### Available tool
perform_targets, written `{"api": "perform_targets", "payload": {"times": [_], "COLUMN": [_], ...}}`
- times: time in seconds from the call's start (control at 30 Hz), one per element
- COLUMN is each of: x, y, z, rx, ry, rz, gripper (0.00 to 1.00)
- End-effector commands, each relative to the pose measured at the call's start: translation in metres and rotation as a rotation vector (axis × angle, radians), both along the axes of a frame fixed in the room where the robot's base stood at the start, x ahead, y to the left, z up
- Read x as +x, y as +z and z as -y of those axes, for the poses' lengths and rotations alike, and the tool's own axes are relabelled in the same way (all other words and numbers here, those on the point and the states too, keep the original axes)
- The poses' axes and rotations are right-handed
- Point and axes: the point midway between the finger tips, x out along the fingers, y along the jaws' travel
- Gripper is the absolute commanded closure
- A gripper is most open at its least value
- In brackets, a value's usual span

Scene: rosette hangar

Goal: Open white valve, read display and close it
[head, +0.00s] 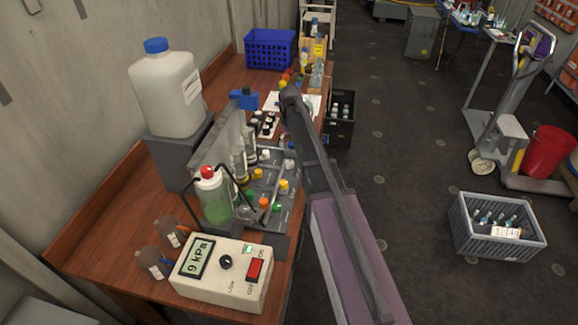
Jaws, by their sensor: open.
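A white gauge box (224,272) stands at the near end of the wooden bench. Its display (195,260) reads "9 kPa". It has a black knob (225,262) and a red switch (255,270). Behind it is a grey manifold (272,182) with several small coloured knobs: orange (264,202), yellow (283,186), green (249,193) and white (289,164). I cannot tell whether the white valve is open or closed. My dark arm reaches up along the bench's right edge, just right of the manifold. I cannot make out any gripper fingers.
A red-capped bottle of green liquid (214,197) stands behind the gauge box. Two brown bottles (160,250) stand left of it. A large blue-capped white jug (167,95) stands at the wall. A grey crate (500,245) is on the floor; floor between is clear.

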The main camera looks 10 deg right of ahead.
Motion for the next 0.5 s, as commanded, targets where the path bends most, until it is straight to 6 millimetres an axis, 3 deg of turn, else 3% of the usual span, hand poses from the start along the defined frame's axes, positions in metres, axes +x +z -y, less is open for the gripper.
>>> {"api": "perform_targets", "payload": {"times": [0.5], "x": [0.0], "y": [-0.044], "z": [-0.001], "rx": [0.0], "ry": [0.001], "rz": [0.0], "gripper": [0.18]}}
